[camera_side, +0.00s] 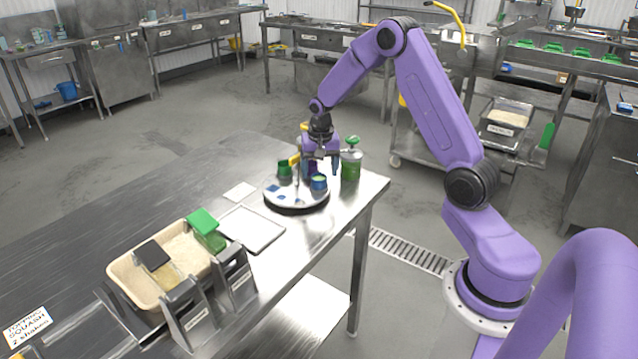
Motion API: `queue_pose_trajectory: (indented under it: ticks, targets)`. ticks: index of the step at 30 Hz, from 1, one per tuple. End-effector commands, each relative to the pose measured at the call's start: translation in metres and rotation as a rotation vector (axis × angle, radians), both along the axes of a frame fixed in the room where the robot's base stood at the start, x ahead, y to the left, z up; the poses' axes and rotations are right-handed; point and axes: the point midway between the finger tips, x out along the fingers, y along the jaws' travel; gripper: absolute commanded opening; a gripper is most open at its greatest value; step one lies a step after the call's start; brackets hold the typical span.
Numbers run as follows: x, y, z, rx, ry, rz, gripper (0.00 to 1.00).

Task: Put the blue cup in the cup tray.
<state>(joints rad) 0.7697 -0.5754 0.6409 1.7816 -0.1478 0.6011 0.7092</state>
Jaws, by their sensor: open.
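The small blue cup (319,184) stands upright on the right part of a round white turntable (299,203). My gripper (316,169) is open and points down just above and behind the cup. Whether its fingers touch the cup is too small to tell. A flat, shallow, empty tray (251,229) lies on the steel table in front of and left of the turntable. It may be the cup tray, but no label on it can be read.
A green cup (284,168) stands on the turntable's back left. A green-topped bottle (350,165) stands close right of my gripper. The table's left (140,200) is clear.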

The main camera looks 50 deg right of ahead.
Motion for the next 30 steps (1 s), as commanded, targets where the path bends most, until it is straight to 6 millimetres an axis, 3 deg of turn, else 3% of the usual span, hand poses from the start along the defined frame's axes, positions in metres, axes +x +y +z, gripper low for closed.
queue_pose_trajectory:
  ticks: [5, 13, 14, 19, 21, 30]
  targets:
    - [0.002, -0.002, -0.017, -0.001, -0.001, 0.0, 0.78]
    - [0.003, -0.002, -0.019, -0.001, -0.002, 0.0, 0.78]
    - [0.003, -0.002, -0.019, -0.001, -0.002, 0.0, 0.71]
    - [0.003, -0.002, -0.019, -0.001, -0.002, 0.0, 0.16]
    - [0.003, -0.002, -0.019, -0.001, -0.002, 0.0, 0.11]
    - [0.003, -0.002, -0.016, -0.001, -0.002, 0.0, 0.11]
